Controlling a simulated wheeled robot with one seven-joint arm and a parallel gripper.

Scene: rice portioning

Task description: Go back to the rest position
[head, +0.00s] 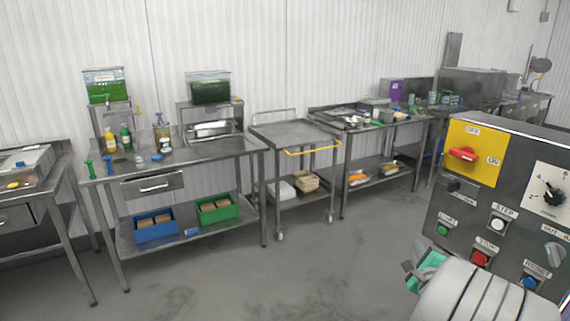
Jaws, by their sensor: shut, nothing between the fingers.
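My gripper (409,267) shows in part at the lower right, beside my own white arm links, as small dark pieces next to a green part. It is shut and holds nothing that I can see. The arm is folded low in front of a grey control panel (461,214). The gap between arm and panel is hard to judge.
The panel has a yellow switch plate (480,138) and coloured buttons. A steel table (217,150) with bottles stands at the left, a steel cart (268,133) with a yellow handle in the middle, and another steel table (395,128) behind. The grey floor (320,270) is clear.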

